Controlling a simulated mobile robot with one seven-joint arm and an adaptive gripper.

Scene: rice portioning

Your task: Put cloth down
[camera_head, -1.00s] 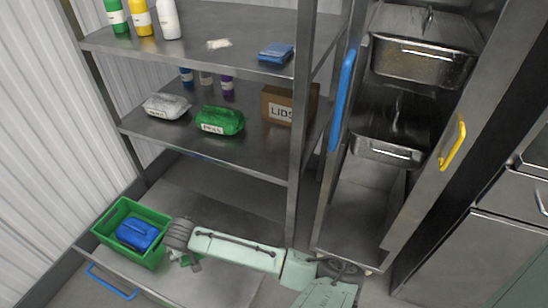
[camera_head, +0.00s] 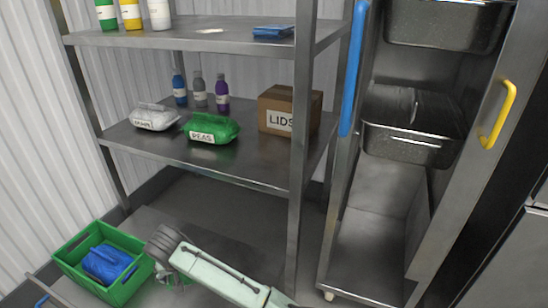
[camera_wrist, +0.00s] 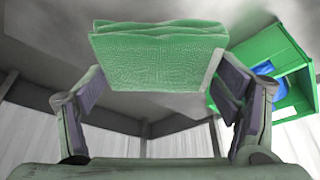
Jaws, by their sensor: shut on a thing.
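The green folded cloth (camera_wrist: 160,58) is between the two fingers of my gripper (camera_wrist: 157,84) in the wrist view, and the gripper is shut on it. The head view shows my arm reaching low over the bottom shelf (camera_head: 215,232), just right of the green bin. There the cloth is mostly hidden by my wrist. I cannot tell whether the cloth touches the shelf.
The green bin (camera_head: 72,266) holds a blue bag (camera_head: 107,264) and stands at the lower left; it also shows in the wrist view (camera_wrist: 296,100). A peas bag (camera_head: 211,128) and a lids box (camera_head: 291,110) are on the middle shelf. Steel rack posts (camera_head: 303,100) stand at the right.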

